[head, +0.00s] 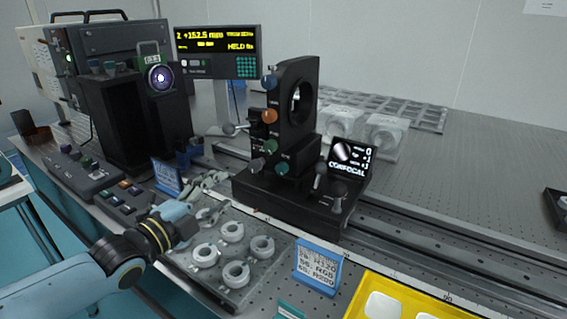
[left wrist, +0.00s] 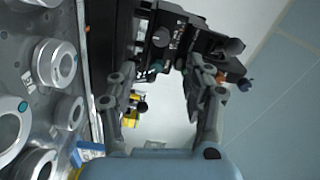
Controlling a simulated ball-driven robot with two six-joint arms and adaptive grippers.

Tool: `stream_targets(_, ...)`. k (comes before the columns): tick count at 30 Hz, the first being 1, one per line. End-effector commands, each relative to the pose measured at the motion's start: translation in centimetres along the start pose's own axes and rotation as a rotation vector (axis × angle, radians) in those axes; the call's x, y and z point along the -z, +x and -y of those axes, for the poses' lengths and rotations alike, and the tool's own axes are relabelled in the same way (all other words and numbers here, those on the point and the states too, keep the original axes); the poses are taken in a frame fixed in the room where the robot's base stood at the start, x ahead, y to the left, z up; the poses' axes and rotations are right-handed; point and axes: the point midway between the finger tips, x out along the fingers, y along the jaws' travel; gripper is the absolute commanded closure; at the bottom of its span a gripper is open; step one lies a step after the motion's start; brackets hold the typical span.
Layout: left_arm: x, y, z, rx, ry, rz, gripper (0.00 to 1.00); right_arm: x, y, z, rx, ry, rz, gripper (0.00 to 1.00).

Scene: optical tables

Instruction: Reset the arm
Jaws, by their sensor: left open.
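My left arm comes in from the left in the head view, and its gripper (head: 214,196) is over the back edge of the ring tray, in front of the black optical mount. The fingers are spread with nothing between them. In the left wrist view the two fingers of the gripper (left wrist: 158,78) stand apart, with the dark mount (left wrist: 165,40) beyond them. Several white rings (head: 232,232) sit in the grey tray (head: 215,284) beside the gripper; they show at the left of the left wrist view (left wrist: 55,64). My right gripper is not in view.
The black optical mount (head: 297,110) with colored knobs stands on the rail behind the gripper. A small confocal display (head: 350,158) is beside it. A blue-framed label stand (head: 317,267) and a yellow tray (head: 352,308) are at the front. A button panel (head: 92,178) lies left.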

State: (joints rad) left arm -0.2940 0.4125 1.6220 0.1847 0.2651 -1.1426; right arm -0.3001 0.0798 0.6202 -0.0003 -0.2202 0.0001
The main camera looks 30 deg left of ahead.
Motion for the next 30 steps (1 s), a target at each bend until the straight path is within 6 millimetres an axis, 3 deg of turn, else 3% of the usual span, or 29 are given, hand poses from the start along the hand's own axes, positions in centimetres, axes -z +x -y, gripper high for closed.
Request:
stream_targets(6, 0.4, -0.1, -0.3, -0.023, -0.027, 0.007, 0.49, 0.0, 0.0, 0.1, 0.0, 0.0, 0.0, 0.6)
stream_targets(11, 2.7, -1.2, -2.6, -0.195, -0.214, 0.081, 0.49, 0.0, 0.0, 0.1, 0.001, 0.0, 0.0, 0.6)
stream_targets(18, 7.0, -7.6, -5.8, -0.544, -0.638, 0.401, 0.49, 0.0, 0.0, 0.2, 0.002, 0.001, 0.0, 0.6)
stream_targets(30, 9.8, -17.5, -5.2, -0.741, -0.965, 0.854, 0.49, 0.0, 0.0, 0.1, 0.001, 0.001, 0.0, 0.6)
